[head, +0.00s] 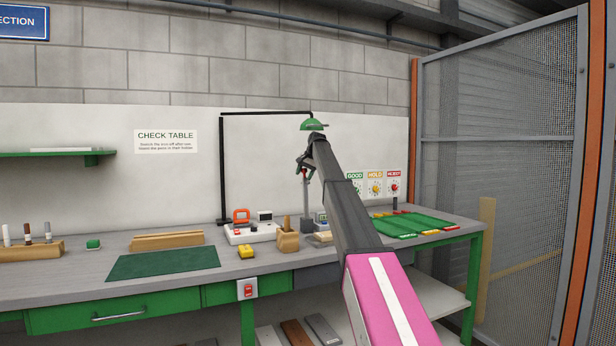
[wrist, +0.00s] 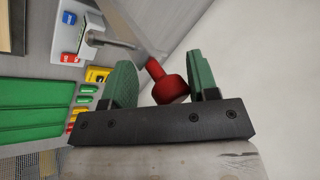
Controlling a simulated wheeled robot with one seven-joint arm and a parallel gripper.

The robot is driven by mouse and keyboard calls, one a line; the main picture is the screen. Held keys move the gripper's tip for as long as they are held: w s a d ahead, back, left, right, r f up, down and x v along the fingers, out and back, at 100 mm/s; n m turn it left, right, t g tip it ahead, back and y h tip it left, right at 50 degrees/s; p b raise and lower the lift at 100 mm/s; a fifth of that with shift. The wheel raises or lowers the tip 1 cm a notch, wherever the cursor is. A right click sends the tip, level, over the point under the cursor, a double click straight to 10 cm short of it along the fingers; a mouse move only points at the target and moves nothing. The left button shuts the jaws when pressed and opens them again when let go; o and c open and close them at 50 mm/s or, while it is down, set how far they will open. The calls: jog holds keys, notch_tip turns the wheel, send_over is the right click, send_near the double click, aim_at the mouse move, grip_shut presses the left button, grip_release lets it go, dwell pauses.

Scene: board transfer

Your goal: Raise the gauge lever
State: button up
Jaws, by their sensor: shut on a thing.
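The gauge lever ends in a red knob (wrist: 170,88), which sits between the two green finger pads of my gripper (wrist: 160,82) in the wrist view. My gripper is shut on this knob. A thin metal rod (wrist: 115,43) shows beyond the knob; how it joins the lever is unclear. In the head view my gripper (head: 304,166) is at the top of the grey gauge post (head: 306,200), above the bench, with a bit of red under the fingers. My own arm hides part of the gauge and its base.
A green tray (head: 415,224) lies at the right. A green lamp (head: 313,125) hangs just above my gripper. A mesh fence (head: 500,150) stands at the right.

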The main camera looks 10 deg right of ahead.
jog(key=shift+w+a+f+g, duration=0.3)
jog(key=shift+w+a+g, duration=0.15)
jog(key=shift+w, duration=0.1)
jog(key=o, duration=0.9)
jog(key=shift+f, duration=0.1)
